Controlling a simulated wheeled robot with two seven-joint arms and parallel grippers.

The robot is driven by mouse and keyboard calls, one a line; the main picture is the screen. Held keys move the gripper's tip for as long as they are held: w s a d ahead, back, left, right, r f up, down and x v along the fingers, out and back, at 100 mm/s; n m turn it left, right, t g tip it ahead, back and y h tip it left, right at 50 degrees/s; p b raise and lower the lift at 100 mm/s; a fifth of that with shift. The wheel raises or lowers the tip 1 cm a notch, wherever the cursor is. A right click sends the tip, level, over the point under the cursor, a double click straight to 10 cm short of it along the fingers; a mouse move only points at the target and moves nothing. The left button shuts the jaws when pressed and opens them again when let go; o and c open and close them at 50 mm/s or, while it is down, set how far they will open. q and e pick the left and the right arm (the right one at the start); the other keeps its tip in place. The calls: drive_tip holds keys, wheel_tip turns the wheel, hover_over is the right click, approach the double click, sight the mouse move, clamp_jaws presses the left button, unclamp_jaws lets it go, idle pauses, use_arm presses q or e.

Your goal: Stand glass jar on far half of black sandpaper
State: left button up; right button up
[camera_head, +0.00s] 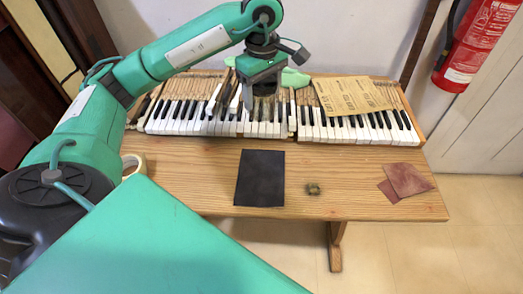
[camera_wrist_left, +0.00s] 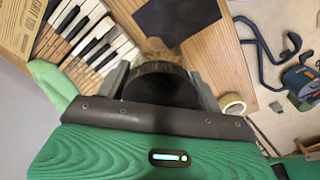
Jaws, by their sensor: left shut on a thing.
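The black sandpaper (camera_head: 259,178) lies flat on the wooden table, a little left of its middle; part of it also shows at the top of the wrist view (camera_wrist_left: 175,18). My left gripper (camera_head: 262,88) is above the piano keys, behind the sandpaper's far edge. In the wrist view its fingers (camera_wrist_left: 160,88) close around the glass jar (camera_wrist_left: 157,52), whose dark round top faces the camera. My right gripper is not in view.
Piano keys (camera_head: 185,118) line the table's back, with brown paper sheets (camera_head: 352,96) and a green cloth (camera_head: 293,77) on them. Reddish sheets (camera_head: 408,179) lie far right. A tape roll (camera_head: 131,164) is at left.

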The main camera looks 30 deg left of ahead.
use_arm(q)
wheel_tip(320, 180, down, 19)
drive_tip(key=shift+f+p, duration=0.1)
drive_tip(key=shift+p, duration=0.75)
drive_tip(key=shift+f, duration=0.25)
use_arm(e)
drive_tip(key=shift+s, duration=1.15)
use_arm(q)
drive_tip(key=shift+f, duration=0.15)
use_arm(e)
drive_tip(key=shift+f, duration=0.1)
